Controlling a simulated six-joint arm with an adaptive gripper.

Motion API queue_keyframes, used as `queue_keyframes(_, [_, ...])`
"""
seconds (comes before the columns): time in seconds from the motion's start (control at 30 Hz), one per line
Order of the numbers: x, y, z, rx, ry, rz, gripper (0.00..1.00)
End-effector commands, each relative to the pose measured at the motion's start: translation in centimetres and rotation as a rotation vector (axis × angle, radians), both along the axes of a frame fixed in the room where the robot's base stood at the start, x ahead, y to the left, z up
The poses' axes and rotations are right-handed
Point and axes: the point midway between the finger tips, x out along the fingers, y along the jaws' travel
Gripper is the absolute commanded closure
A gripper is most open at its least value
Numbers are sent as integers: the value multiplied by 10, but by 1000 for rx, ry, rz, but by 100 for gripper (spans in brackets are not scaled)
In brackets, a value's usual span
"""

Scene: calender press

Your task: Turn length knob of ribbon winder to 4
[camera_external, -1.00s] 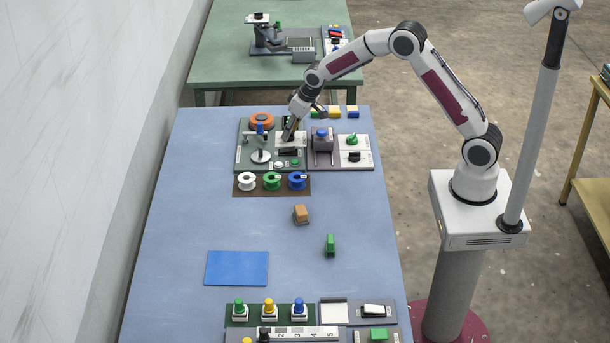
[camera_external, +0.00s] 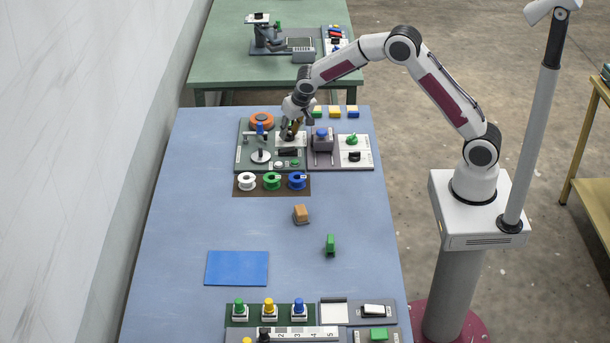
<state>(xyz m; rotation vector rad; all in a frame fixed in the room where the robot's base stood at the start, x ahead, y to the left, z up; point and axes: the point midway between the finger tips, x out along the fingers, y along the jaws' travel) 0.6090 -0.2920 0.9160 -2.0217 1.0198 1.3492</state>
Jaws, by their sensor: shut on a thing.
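The ribbon winder (camera_external: 243,160) is a grey-green station at the far end of the blue table. It carries an orange ring, a blue-topped post, a round white disc and a white panel (camera_external: 284,143). My gripper (camera_external: 291,137) points down at this white panel and is shut on the length knob there. The knob is hidden by the fingers, and its number cannot be read at this size.
Right of the winder stands a grey unit with a blue top (camera_external: 322,139) and a white panel with a green knob (camera_external: 352,139). White, green and blue spools (camera_external: 272,181) sit in front. An orange-brown block (camera_external: 301,214) and a green block (camera_external: 330,245) lie mid-table.

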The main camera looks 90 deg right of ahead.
Motion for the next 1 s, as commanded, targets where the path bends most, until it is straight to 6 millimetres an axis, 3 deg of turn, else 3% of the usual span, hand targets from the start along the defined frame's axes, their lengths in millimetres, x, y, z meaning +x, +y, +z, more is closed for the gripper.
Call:
queue_keyframes(0.33, [0,1,-2,2,4,-96,94])
queue_keyframes(0.87, [0,1,-2,2,4,-113,94])
queue_keyframes(0.9, [0,1,-2,2,4,-113,65])
queue_keyframes(0.93, [0,1,-2,2,4,-113,57])
queue_keyframes(1.0, [0,1,-1,1,3,-113,56])
